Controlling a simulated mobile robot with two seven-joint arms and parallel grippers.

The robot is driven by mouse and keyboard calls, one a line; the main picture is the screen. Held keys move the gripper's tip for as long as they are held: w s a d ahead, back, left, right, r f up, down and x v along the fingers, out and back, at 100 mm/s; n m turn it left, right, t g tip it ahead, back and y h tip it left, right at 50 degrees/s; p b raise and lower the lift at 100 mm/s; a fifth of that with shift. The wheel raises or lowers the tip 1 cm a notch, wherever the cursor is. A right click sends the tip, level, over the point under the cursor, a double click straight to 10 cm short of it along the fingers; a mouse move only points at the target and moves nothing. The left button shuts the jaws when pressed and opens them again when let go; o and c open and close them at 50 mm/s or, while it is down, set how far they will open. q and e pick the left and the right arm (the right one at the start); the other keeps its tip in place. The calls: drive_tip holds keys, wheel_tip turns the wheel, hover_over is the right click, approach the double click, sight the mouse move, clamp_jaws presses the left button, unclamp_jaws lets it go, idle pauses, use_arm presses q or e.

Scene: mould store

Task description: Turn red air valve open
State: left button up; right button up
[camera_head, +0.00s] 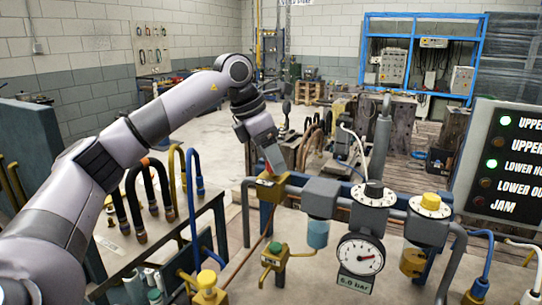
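The red air valve (266,181) sits at the left end of the grey air line, just left of the first filter unit. Its body is yellow, with a little red showing at the top. My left gripper (275,164) points down from above, with its tips at the valve's top. The tips are small and partly hide the handle, so I cannot tell whether they grip it or which way the handle lies. My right gripper is not in view.
A pressure gauge (360,254) labelled 6.0 bar hangs below the line, beside filter bowls and a yellow knob (430,201). A green-buttoned yellow valve (274,256) sits lower. Bent hoses stand at left; a status panel (507,160) is at right.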

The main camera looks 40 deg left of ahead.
use_arm(q)
drive_tip(key=v, duration=0.7)
drive_tip(key=shift+r, duration=0.1)
idle(0.5)
